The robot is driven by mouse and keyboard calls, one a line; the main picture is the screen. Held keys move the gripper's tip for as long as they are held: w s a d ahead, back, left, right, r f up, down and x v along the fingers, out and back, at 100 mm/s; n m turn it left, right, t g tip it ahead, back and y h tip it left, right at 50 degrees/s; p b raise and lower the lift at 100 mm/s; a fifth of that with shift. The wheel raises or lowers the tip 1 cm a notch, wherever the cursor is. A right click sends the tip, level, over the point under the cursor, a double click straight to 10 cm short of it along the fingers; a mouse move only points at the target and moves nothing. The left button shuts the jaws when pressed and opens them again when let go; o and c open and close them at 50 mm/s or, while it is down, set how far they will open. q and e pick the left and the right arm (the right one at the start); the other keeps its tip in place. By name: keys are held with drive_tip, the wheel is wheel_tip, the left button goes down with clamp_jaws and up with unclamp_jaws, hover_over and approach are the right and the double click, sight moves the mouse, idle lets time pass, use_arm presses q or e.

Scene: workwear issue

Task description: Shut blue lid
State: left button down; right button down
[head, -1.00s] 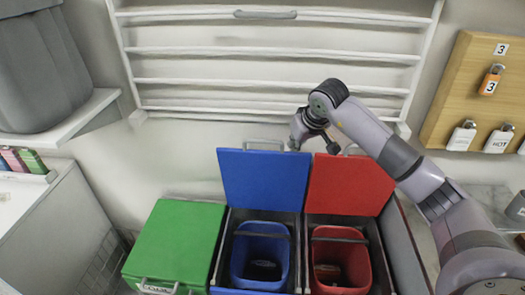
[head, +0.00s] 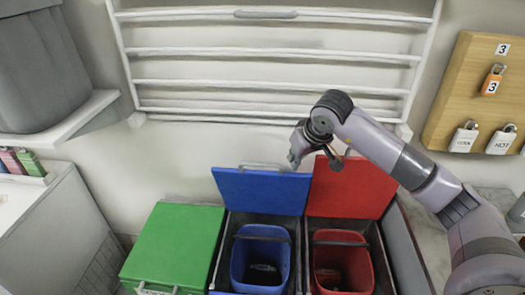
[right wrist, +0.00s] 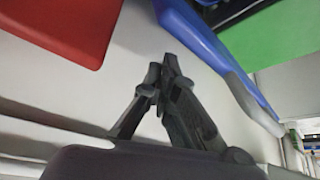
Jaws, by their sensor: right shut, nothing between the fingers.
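My right gripper (head: 294,158) is shut and empty at the lid's upper right corner, by the handle's right end. In the right wrist view, the shut fingers (right wrist: 163,72) lie beside the blue lid (right wrist: 200,38) and its handle (right wrist: 243,98). I cannot tell whether they touch it. My left gripper is not in view.
The red lid (head: 352,190) stands open to the right, behind its red bucket (head: 342,268). The green lid (head: 172,245) is shut on the left. A white wall rack (head: 275,82) is behind. A padlock board (head: 470,95) hangs at the right.

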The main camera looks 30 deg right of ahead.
drive_tip(key=shift+s+a+f, duration=0.1)
drive_tip(key=shift+s+a, duration=0.1)
drive_tip(key=shift+s, duration=0.15)
wheel_tip(320, 180, up, 10)
drive_tip(key=p, duration=0.6)
drive_tip(key=shift+p, duration=0.35)
